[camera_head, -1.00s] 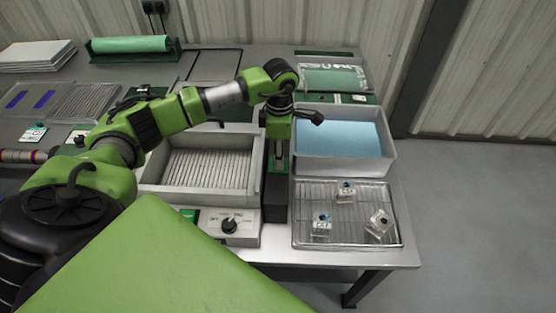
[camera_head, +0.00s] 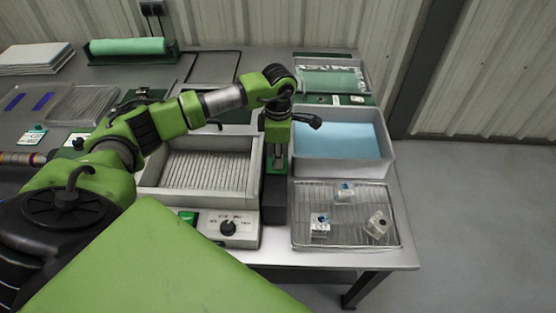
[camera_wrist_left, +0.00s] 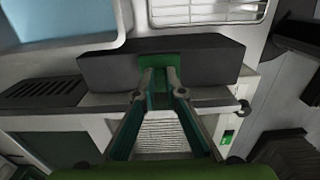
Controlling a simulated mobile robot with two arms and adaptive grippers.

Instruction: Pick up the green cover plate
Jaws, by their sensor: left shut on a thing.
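The green cover plate (camera_wrist_left: 160,61) shows in the left wrist view as a small green piece between my fingertips, at the middle of a dark grey block. My left gripper (camera_wrist_left: 163,76) points down at this block and is shut on the plate, with its fingertips close together. In the head view my left gripper (camera_head: 277,158) is over the dark block (camera_head: 272,207), between the two grey trays. The fingers hide part of the plate, and I cannot tell whether it is clear of the block. My right gripper is not in view.
Left of the block is a ribbed grey basin (camera_head: 207,172) above a control box with a knob (camera_head: 228,228). To the right are a grey tray with a blue sheet (camera_head: 342,140) and a wire rack (camera_head: 350,237) with several small clear pieces. A green roll (camera_head: 130,45) lies at the back.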

